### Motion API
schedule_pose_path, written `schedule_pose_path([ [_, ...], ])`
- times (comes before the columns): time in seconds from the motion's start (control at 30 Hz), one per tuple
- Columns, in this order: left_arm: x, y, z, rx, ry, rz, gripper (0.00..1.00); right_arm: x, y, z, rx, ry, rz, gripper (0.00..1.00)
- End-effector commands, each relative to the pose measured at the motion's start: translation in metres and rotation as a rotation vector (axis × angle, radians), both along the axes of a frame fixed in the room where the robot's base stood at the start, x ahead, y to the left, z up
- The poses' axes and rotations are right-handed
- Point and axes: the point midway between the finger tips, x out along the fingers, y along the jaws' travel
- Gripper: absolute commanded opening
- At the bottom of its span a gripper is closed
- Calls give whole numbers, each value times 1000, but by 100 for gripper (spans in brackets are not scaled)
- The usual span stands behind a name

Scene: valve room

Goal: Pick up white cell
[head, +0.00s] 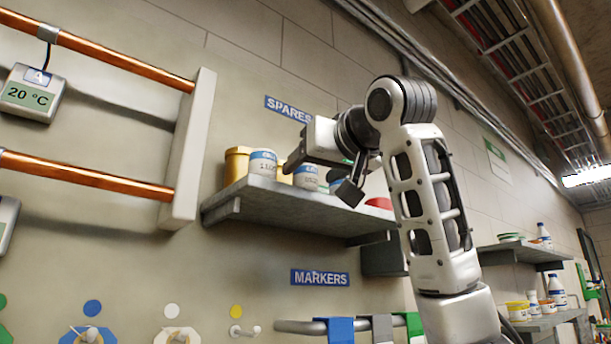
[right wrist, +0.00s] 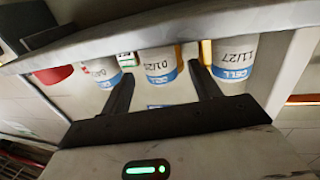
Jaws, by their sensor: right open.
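White cells with blue bands stand on the spares shelf; in the head view one white cell (head: 262,164) is left of my right gripper and another white cell (head: 306,178) is partly behind it. In the right wrist view three cells show: a left cell (right wrist: 101,70), a middle cell (right wrist: 158,66) marked 01/27 and a right cell (right wrist: 233,62) marked 11/27. My right gripper (head: 321,177) is open at the shelf. In the wrist view its fingers (right wrist: 161,74) lie to either side of the middle cell; contact cannot be told. My left gripper is out of view.
The grey shelf (head: 290,205) has a yellow tub (head: 237,163) at left and a red item (head: 379,203) at right. The shelf edge (right wrist: 190,28) crosses the wrist view. Copper pipes (head: 90,178) run at left. Another shelf (head: 520,255) stands at right.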

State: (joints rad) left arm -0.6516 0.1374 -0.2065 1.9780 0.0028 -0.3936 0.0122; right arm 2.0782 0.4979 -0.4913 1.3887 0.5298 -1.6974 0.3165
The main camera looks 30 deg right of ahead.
Motion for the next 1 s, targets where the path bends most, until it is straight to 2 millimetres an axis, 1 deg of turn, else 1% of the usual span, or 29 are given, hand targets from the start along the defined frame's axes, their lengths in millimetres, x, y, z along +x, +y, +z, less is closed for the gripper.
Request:
schedule_pose_path([
  [0.03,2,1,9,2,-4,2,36,10,-1,3,0,4,-2,62],
  [0.07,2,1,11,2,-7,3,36,14,-1,3,1,5,-2,62],
  [0.2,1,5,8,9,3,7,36,30,-3,1,0,2,0,62],
  [0.3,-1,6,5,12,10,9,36,33,-3,0,0,1,0,62],
  [0.47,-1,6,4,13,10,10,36,33,-3,0,0,1,0,62],
  [0.5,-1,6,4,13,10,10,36,33,-3,0,0,1,1,60],
  [0.57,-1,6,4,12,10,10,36,33,-3,0,0,1,1,43],
  [0.6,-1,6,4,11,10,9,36,33,-3,0,0,1,0,32],
  [0.67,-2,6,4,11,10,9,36,33,-3,0,0,1,0,15],
  [1.0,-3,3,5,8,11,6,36,33,-3,1,1,0,1,14],
])
